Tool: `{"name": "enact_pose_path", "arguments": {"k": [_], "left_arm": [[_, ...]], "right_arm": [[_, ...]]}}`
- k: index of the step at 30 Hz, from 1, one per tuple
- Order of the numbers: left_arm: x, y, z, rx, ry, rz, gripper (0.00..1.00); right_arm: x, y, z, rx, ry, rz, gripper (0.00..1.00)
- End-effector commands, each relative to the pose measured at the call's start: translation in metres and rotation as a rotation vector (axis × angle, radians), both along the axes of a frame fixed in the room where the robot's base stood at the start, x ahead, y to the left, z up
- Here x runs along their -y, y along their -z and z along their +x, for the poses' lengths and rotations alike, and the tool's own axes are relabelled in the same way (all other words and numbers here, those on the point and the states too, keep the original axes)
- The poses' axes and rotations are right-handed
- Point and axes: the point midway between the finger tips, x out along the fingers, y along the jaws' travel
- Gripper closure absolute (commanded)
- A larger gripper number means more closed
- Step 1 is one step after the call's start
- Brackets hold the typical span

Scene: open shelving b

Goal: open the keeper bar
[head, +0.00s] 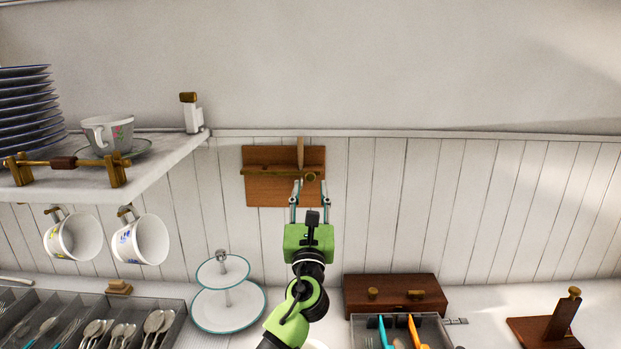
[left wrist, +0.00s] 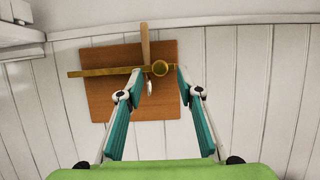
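The keeper bar (head: 262,173) is a thin brass bar lying level across a brown wooden board (head: 257,194) on the wall. My left gripper (head: 309,184) is open at the bar's right part. I cannot tell whether either fingertip touches the bar. My right gripper is out of view.
A shelf (head: 165,150) at the left holds plates (head: 28,108) and a cup (head: 108,132), with mugs (head: 140,240) hanging below. A tiered stand (head: 228,300), cutlery tray (head: 177,305) and wooden box (head: 392,287) stand on the counter. The wall right of the board is clear.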

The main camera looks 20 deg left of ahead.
Motion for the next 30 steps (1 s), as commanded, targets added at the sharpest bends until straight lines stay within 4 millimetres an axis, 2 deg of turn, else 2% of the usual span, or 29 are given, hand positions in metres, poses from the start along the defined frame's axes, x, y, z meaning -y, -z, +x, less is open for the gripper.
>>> {"name": "enact_pose_path", "arguments": {"k": [3, 7, 19, 20, 23, 30], "left_arm": [[-0.005, -0.009, 0.017, 0.0, -0.001, 0.001, 0.67], [-0.008, -0.013, 0.028, 0.0, 0.0, -0.001, 0.67], [-0.01, -0.014, 0.035, 0.0, 0.001, -0.002, 0.67], [-0.01, -0.014, 0.035, 0.0, 0.001, -0.002, 0.72], [-0.01, -0.014, 0.034, 0.0, 0.001, -0.002, 0.98], [-0.01, -0.015, 0.034, 0.001, 0.0, -0.005, 1.0]], "right_arm": [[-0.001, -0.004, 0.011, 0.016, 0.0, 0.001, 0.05], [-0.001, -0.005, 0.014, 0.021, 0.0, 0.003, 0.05], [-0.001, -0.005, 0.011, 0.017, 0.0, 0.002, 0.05], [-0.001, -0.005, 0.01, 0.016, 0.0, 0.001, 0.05], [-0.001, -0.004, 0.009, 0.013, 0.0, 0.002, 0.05], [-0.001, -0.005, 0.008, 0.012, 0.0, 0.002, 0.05]]}}
